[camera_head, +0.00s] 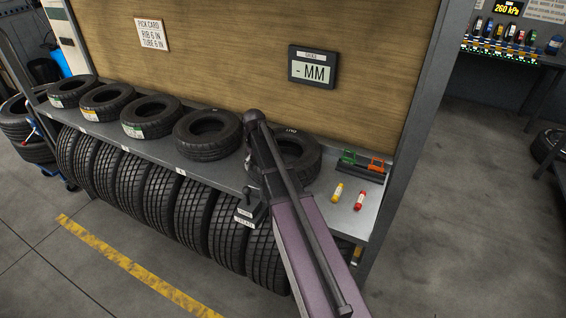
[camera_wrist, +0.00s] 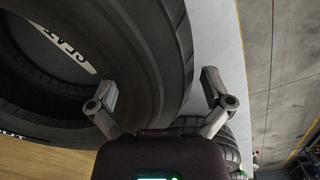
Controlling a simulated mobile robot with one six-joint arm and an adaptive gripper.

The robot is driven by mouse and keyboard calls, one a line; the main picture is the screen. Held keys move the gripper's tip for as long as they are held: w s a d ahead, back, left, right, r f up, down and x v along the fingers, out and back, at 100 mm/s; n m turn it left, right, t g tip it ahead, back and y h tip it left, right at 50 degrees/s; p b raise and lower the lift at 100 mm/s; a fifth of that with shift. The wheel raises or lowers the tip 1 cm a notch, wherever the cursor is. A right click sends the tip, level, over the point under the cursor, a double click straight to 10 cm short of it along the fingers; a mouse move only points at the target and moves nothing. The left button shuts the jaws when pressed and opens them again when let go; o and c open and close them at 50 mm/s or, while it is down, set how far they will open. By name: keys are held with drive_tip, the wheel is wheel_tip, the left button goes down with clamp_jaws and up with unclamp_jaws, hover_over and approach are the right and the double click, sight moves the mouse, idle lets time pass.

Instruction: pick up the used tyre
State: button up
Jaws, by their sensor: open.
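Two tyres on the shelf bear no coloured label: a plain dark tyre (camera_head: 208,134) and, to its right, a dark tyre with white lettering (camera_head: 296,154), partly hidden behind my arm. I cannot tell from marks alone which is the used one. In the wrist view the lettered tyre (camera_wrist: 150,45) fills the upper left. My gripper (camera_wrist: 160,80) is open and empty close to it. Its left finger overlaps the tyre's wall and its right finger shows over the pale shelf strip. Contact cannot be told.
A small labelled device (camera_head: 250,213) sits at the front edge. Several tyres (camera_head: 160,192) stand below. A display (camera_head: 312,67) reads "- MM".

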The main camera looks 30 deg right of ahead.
drive_tip(key=shift+f+b, duration=0.45)
drive_tip(key=shift+f, duration=0.25)
drive_tip(key=c, duration=1.1)
